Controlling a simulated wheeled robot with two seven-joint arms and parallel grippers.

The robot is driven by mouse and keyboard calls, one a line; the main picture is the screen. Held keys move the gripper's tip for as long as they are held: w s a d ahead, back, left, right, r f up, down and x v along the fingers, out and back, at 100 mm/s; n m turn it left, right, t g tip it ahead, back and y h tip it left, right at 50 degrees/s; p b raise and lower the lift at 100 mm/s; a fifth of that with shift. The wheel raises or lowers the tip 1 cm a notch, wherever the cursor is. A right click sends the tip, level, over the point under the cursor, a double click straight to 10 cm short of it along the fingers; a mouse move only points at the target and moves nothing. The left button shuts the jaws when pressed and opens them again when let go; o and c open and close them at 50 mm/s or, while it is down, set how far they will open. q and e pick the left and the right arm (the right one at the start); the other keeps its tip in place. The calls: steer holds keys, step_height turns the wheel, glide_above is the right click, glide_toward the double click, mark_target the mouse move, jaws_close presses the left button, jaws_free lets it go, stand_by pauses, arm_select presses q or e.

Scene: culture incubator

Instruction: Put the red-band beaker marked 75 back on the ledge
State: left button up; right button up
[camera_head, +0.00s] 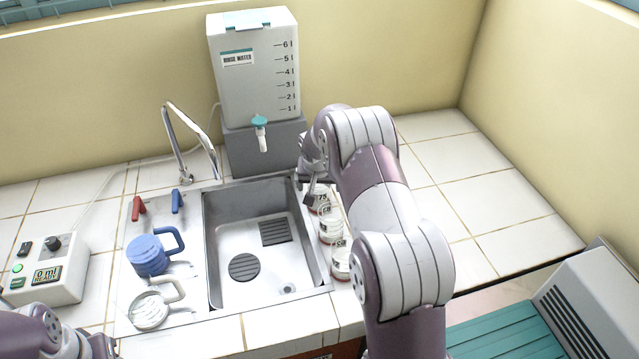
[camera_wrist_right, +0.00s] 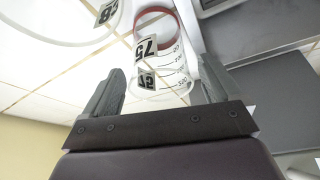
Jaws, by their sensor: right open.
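The red-band beaker marked 75 (camera_head: 321,196) is a clear vessel standing at the far end of a row along the sink's right edge. In the right wrist view the beaker (camera_wrist_right: 163,52) shows its red rim band, its 75 label and a graduated scale. My right gripper (camera_head: 311,190) is at this beaker, partly hidden by my own arm. In the wrist view its two fingers (camera_wrist_right: 162,85) are spread, one on each side of the beaker, with gaps showing. My left gripper (camera_head: 98,345) is only partly in view at the lower left corner; its jaws cannot be made out.
Two more labelled beakers (camera_head: 330,229) (camera_head: 341,264) stand nearer in the row. The steel sink (camera_head: 225,215) is left of them. A rinse water tank (camera_head: 253,75) stands behind. A blue jug (camera_head: 148,255) and a clear jug (camera_head: 150,311) are at left. Tiles at right are clear.

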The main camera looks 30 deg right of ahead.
steer(key=a+b+v, duration=0.1)
steer(key=v, duration=1.1)
steer(key=s+a+f+n, duration=0.1)
steer(key=s+a+n, duration=0.1)
steer(key=s+a, duration=0.2)
steer(key=s+a+f+n+g+y, duration=0.1)
steer(key=s+a, duration=0.3)
steer(key=s, duration=0.7)
steer(key=s+a+f+n+g+y, duration=0.1)
steer(key=s+a+f+n, duration=0.1)
steer(key=s+a, duration=0.3)
steer(key=s+n, duration=0.1)
steer(key=s, duration=0.2)
steer(key=shift+s+f, duration=0.2)
steer(key=shift+f, duration=0.1)
steer(key=shift+a, duration=0.1)
